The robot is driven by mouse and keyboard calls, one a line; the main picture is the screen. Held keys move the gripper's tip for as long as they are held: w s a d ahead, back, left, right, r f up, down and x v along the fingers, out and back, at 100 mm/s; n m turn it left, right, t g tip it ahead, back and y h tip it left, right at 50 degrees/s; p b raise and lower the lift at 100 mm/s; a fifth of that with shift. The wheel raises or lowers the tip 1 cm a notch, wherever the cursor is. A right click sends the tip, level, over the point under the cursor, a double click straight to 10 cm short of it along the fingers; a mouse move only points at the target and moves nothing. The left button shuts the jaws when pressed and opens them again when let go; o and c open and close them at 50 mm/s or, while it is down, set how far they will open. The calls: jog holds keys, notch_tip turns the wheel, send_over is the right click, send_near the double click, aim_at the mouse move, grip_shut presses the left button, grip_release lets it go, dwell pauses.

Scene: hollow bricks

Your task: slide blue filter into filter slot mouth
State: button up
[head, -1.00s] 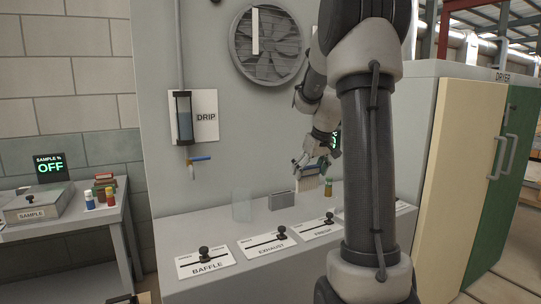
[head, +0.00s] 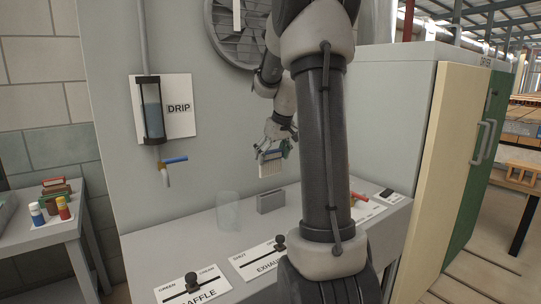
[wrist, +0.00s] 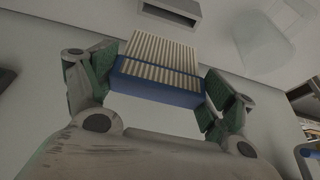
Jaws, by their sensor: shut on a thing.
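My gripper (head: 274,148) is shut on the blue filter (head: 270,164), which has a blue edge and cream pleats. In the head view the filter hangs pleats down, in the air above the grey slot box (head: 270,202) on the bench. In the wrist view the green finger pads of my gripper (wrist: 158,88) press the two ends of the filter's blue edge (wrist: 158,82). The slot box shows there at the top (wrist: 172,10), beyond the pleats and apart from them, with a dark opening. The head view does not show the opening clearly.
A clear glass cylinder (head: 228,211) stands just left of the slot box. The baffle slider panel (head: 192,287) and exhaust panel (head: 270,262) lie in front. A blue-handled tap (head: 172,160) juts from the wall at left. My arm hides part of the bench at right.

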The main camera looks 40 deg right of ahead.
aim_at(271, 173)
jog(key=shift+s, duration=0.2)
jog(key=shift+f, duration=2.85)
jog(key=shift+f, duration=3.45)
jog(key=o, duration=0.9)
jog(key=v, duration=1.2)
